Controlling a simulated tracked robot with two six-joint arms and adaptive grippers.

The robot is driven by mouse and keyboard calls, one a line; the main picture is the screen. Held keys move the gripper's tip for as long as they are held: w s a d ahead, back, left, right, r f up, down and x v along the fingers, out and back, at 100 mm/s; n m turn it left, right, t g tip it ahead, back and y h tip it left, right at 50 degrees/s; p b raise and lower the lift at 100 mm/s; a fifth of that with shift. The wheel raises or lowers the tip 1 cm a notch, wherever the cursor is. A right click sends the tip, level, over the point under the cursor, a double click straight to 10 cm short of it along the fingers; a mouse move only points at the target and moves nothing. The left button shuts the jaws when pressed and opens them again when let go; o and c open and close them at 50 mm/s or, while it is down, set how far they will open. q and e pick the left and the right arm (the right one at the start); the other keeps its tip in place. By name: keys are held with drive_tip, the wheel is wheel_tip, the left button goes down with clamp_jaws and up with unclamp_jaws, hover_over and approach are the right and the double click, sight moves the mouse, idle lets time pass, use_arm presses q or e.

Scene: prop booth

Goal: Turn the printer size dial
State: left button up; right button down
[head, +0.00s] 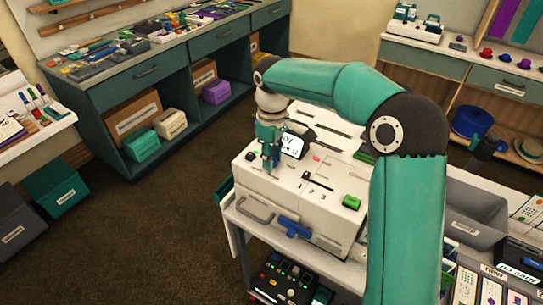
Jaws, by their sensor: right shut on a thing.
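The printer (335,215) is a white box-shaped machine on a cart in the middle of the head view. A small tilted screen (293,145) stands on its top, partly behind my gripper. My right gripper (269,170) points down onto the left part of the printer's top and is shut on the size dial. The dial itself is mostly hidden by the fingers, so its setting cannot be read. A green button (351,202), a black knob (250,156) and small printed marks also show on the top. My left gripper is not in view.
A dark device with buttons (287,280) sits on the lower shelf. Grey bins and cards stand at right. A teal workbench (150,75) is at back left, with open floor (150,225) before it.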

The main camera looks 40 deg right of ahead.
drive_tip(key=c, duration=0.8)
unclamp_jaws()
drive_tip(key=shift+c, duration=0.2)
wheel_tip(320, 180, up, 12)
